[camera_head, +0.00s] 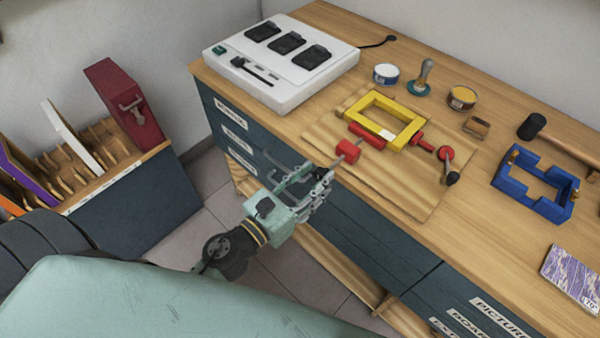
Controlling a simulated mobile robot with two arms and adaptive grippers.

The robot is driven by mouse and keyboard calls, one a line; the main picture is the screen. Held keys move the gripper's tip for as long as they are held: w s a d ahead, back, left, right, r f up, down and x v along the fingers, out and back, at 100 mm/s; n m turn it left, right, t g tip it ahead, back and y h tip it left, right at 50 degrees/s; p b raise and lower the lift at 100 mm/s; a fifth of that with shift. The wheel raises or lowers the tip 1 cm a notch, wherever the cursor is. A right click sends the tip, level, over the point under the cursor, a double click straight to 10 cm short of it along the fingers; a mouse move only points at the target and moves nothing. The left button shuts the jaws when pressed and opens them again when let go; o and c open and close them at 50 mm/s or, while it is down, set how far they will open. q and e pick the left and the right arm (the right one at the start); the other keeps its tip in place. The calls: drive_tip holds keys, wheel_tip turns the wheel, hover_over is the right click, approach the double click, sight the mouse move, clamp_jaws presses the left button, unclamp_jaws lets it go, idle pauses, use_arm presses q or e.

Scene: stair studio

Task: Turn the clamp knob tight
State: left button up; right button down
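A yellow frame (418,131) lies on a wooden board near the table's front edge. A red clamp lies along its near side, with a red cylindrical knob (348,151) at its left end, close to the edge. A red bar (367,137) touches the frame, and more red parts (424,143) lie to its right. A red piece with a black-tipped handle (446,155) is farther right. My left gripper (320,172) is open and empty in front of the table edge, left of and below the red knob, apart from it. My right gripper is out of view.
A white charger unit (290,88) stands at the back left of the table. Tins (386,74), a stamp (424,78), a blue frame (510,195) and a mallet (560,138) lie to the right. Dark drawers (385,235) form the front. A rack (110,190) stands at left.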

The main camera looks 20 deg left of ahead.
use_arm(q)
drive_tip(key=v, duration=1.1)
drive_tip(key=shift+s, duration=0.35)
drive_tip(key=shift+a+r, duration=0.1)
drive_tip(key=s+f+n+g+y, duration=0.25)
drive_tip(key=f+n, duration=0.55)
drive_tip(key=f, duration=0.4)
drive_tip(key=s+a+f+n+g+y, duration=0.1)
drive_tip(key=f+n+g, duration=0.2)
drive_tip(key=f+n, duration=0.75)
drive_tip(key=s+f+n+g+y, duration=0.2)
drive_tip(key=f+n, duration=0.4)
drive_tip(key=f, duration=0.9)
drive_tip(key=s+a+f+n+g, duration=0.2)
drive_tip(key=s+f+n+g, duration=0.2)
drive_tip(key=s, duration=0.6)
drive_tip(key=s+a+f+n+g, duration=0.2)
drive_tip(key=s+f+n+g, duration=0.2)
drive_tip(key=s+f+n, duration=0.5)
wheel_tip(320, 180, down, 2)
drive_tip(key=shift+s+f+y, duration=0.1)
drive_tip(key=shift+s+y, duration=0.25)
drive_tip(key=shift+s, duration=0.15)
